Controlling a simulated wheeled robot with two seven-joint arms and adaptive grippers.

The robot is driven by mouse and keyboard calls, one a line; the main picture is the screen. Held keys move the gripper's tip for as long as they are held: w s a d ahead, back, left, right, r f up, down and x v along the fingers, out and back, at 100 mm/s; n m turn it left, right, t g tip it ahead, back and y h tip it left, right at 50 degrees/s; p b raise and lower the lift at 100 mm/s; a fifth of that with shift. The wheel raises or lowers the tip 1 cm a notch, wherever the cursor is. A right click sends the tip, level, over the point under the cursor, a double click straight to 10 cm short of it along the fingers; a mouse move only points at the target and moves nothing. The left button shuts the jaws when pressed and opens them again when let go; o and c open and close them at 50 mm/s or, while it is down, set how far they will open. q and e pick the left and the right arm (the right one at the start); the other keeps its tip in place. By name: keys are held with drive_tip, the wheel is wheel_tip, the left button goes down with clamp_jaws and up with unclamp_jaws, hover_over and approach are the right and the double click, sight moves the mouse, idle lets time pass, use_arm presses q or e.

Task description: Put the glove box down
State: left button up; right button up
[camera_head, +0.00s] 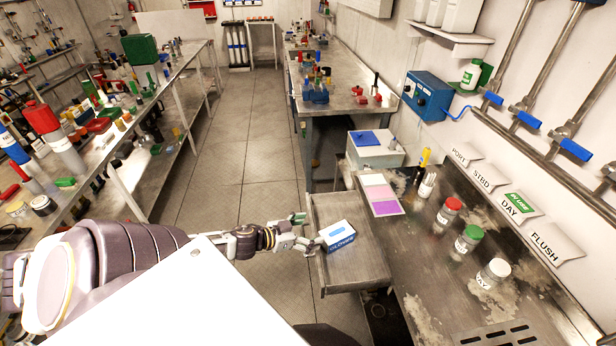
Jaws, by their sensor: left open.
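The glove box (339,236) is a small blue and white carton with lettering on its front. It sits in or on a grey metal drawer or tray (362,274) that juts out from the bench on the right. My left gripper (309,232) is open just left of the glove box, its fingers close to the box's left end. I cannot tell whether a finger touches it. My right gripper is not in view.
A white box with a blue lid (371,138) stands behind. Bare tray surface lies around the glove box. The tiled floor aisle is clear.

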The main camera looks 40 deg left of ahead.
use_arm(q)
drive_tip(key=shift+s+a, duration=0.1)
drive_tip(key=shift+a, duration=0.05)
idle(0.8)
drive_tip(key=s+a+f+n+g+y, duration=0.15)
drive_tip(key=s+a+f+y, duration=0.35)
drive_tip(key=f, duration=0.7)
drive_tip(key=s+a+f+n+g+y, duration=0.15)
drive_tip(key=s+a+f, duration=0.25)
drive_tip(key=a+f, duration=0.55)
drive_tip(key=s+d+f+g, duration=0.25)
drive_tip(key=s+f, duration=0.25)
drive_tip(key=f, duration=0.3)
drive_tip(key=s+d+f+g, duration=0.1)
drive_tip(key=s+d+f, duration=0.3)
drive_tip(key=f, duration=0.5)
drive_tip(key=s+d+f+m+g+h, duration=0.1)
drive_tip(key=s+d+f+g, duration=0.1)
drive_tip(key=s+d+f, duration=0.5)
drive_tip(key=s+d+f+g+h, duration=0.1)
drive_tip(key=s+d+f+g, duration=0.2)
drive_tip(key=s+d+f, duration=0.3)
drive_tip(key=s+d, duration=0.5)
drive_tip(key=d, duration=0.2)
drive_tip(key=shift+f+m, duration=0.35)
drive_tip(key=shift+m, duration=0.05)
drive_tip(key=shift+s+a+g, duration=0.1)
drive_tip(key=shift+a+g, duration=0.05)
drive_tip(key=shift+g, duration=0.1)
